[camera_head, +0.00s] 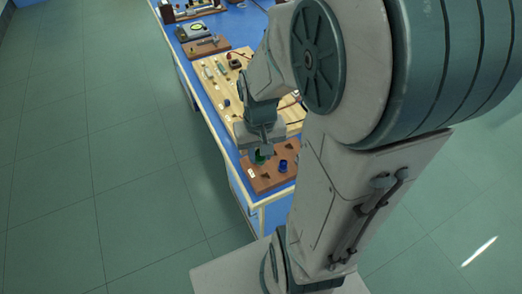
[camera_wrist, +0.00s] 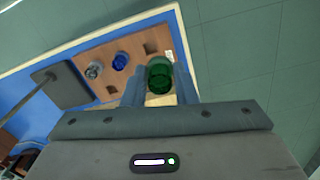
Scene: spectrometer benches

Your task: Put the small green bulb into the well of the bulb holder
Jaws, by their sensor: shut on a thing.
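The small green bulb (camera_wrist: 160,74) is held between the two fingers of my gripper (camera_wrist: 160,83) in the wrist view. In the head view the green bulb (camera_head: 260,157) shows below my gripper (camera_head: 262,147), over the near end of the bench. A brown board (camera_wrist: 128,42), which looks like the bulb holder, lies beside the bulb in the wrist view, with dark openings in it. In the head view this brown board (camera_head: 262,184) is at the bench's near end. I cannot tell the bulb's height above it. The board is partly hidden by my gripper.
A blue bulb (camera_wrist: 120,61) and a grey round piece (camera_wrist: 93,71) sit on the board. The blue bulb also shows in the head view (camera_head: 283,166). A pale wooden board (camera_head: 211,87) with small items lies farther along the blue bench. Open floor (camera_head: 110,150) is left of the bench.

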